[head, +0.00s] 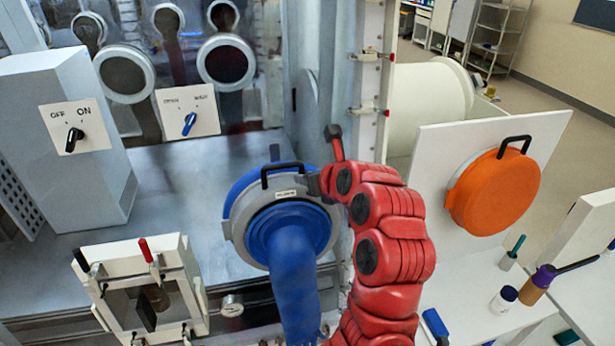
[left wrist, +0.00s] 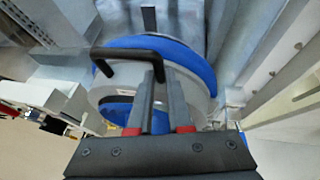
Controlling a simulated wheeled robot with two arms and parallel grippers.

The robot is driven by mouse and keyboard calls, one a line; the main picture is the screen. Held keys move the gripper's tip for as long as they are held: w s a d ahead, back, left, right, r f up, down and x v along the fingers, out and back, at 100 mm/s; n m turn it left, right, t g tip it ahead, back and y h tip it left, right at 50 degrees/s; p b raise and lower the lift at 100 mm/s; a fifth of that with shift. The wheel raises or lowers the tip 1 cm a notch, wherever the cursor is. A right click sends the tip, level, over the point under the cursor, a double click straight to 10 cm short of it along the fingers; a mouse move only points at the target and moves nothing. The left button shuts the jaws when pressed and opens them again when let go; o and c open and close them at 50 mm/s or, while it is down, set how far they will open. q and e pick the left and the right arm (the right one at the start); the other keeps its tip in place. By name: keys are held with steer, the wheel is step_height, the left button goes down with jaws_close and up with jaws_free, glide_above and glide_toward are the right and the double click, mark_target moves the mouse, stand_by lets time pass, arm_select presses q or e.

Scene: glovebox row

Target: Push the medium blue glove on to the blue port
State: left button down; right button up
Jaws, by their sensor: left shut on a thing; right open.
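The medium blue glove has a blue sleeve (head: 292,280) hanging down from a grey ring (head: 240,215) with a black handle (head: 283,164). Part of the blue port (head: 237,188) shows behind the ring at its upper left; the ring covers the rest. In the left wrist view the blue port (left wrist: 205,70) shows behind the handle (left wrist: 125,53). I cannot tell whether ring and port touch. My left gripper (head: 320,184) is shut at the ring's right side, by the handle's right end; its fingers also show in the left wrist view (left wrist: 160,98). My right gripper is not in view.
A white panel with an orange round cover (head: 495,192) stands to the right. A grey box with an OFF/ON switch (head: 74,138) stands at left. A white-framed fixture (head: 143,290) is at lower left. Bottles and pens stand on the white table (head: 480,300) at lower right.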

arm_select(q)
steer(key=shift+w+a, duration=0.1)
steer(key=shift+w, duration=0.05)
steer(key=c, duration=0.8)
jaws_free()
steer(key=shift+w, duration=0.15)
steer(key=shift+o, duration=0.2)
